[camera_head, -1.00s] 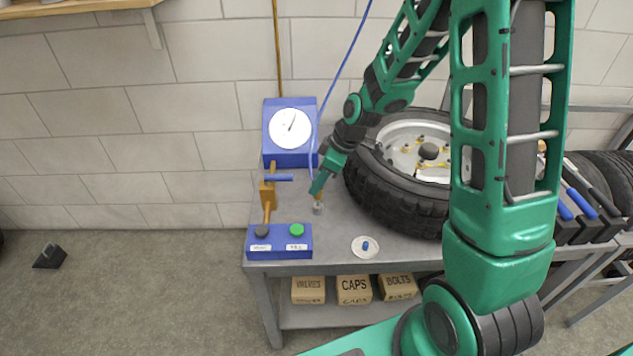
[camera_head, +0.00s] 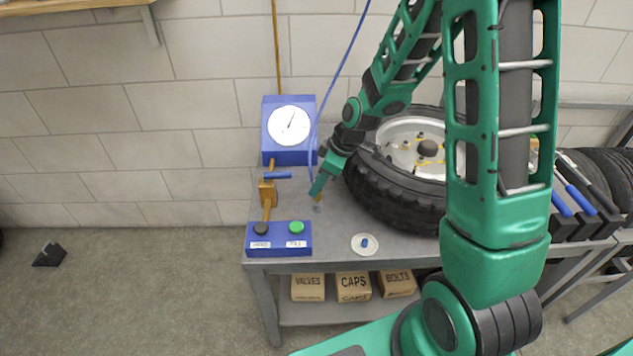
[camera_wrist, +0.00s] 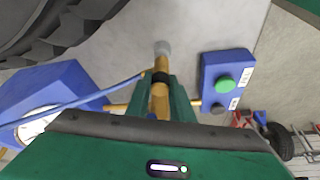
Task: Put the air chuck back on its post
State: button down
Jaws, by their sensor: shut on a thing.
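The air chuck (camera_wrist: 160,98) is a brass-coloured stem with a dark collar and a grey round tip. My gripper (camera_wrist: 162,100) is shut on it, with one finger on each side. The tip points away from the wrist, towards the grey bench top. In the head view my gripper (camera_head: 315,190) is over the bench, right of a brass-coloured post (camera_head: 267,210) with a block and a blue handle. That post stands between the blue gauge box (camera_head: 289,152) and the blue button box (camera_head: 279,245). The chuck is apart from it and mostly hidden by my fingers there.
A blue hose (camera_head: 338,75) runs down to my gripper. A tyred wheel (camera_head: 390,195) lies close to its right. A white dish (camera_head: 365,244) with a small blue piece sits near the bench's front edge. The bench (camera_head: 335,228) is bare between these. Labelled cartons (camera_head: 353,287) sit below.

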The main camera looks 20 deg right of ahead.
jog(key=shift+f, duration=0.7)
jog(key=c, duration=1)
grip_release()
jog(key=shift+r, duration=4)
jog(key=shift+d, duration=0.1)
